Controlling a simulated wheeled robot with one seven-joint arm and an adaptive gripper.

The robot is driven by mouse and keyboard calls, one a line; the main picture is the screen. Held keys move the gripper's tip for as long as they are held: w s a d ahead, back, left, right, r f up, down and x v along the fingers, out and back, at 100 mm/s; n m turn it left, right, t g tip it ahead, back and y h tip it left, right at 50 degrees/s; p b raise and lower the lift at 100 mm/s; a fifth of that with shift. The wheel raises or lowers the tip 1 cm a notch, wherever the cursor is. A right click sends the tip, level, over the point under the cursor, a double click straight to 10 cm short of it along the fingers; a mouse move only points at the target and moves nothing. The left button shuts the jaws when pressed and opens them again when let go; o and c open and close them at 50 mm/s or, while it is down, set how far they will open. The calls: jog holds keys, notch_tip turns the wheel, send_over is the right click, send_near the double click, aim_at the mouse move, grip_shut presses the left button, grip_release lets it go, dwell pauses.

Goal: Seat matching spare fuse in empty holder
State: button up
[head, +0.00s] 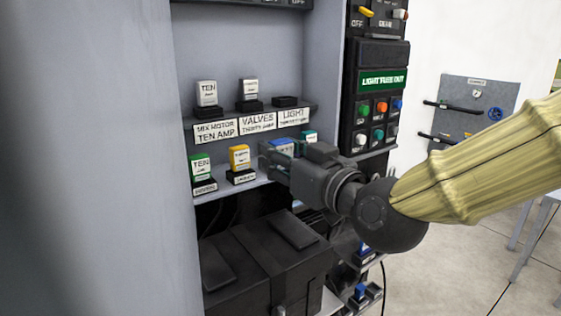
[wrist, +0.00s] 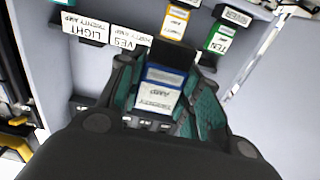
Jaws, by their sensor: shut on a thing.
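The empty black holder (head: 285,100) is on the upper shelf, above the LIGHT label (head: 293,118). That label also shows in the wrist view (wrist: 86,28) and reads twenty amp. My gripper (head: 273,151) is at the lower shelf, shut on a blue fuse (wrist: 160,92). The fuse's white label appears to read twenty amp, and its blue top shows in the head view (head: 284,147). My fingers hide the fuse's lower part in the head view, so I cannot tell whether it still touches its stand.
White fuses (head: 207,93) (head: 249,88) sit in the other upper holders. A switch panel with a lit LIGHT FUSE OUT sign (head: 383,80) stands right. A black box (head: 262,265) is below.

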dwell(0.4)
jog(key=shift+r+p, duration=1.5)
jog(key=shift+s+f+b, duration=0.2)
jog(key=shift+b, duration=0.6)
jog(key=b+v, duration=0.1)
jog(key=b, duration=0.2)
jog(key=shift+s+d, duration=0.25)
jog(key=shift+s, duration=0.05)
jog(key=b, duration=0.6)
send_near(285, 143)
jog(key=x, duration=0.3)
jog(key=shift+a+r, duration=0.1)
jog(key=shift+r, duration=0.05)
jog(key=shift+r, duration=0.2)
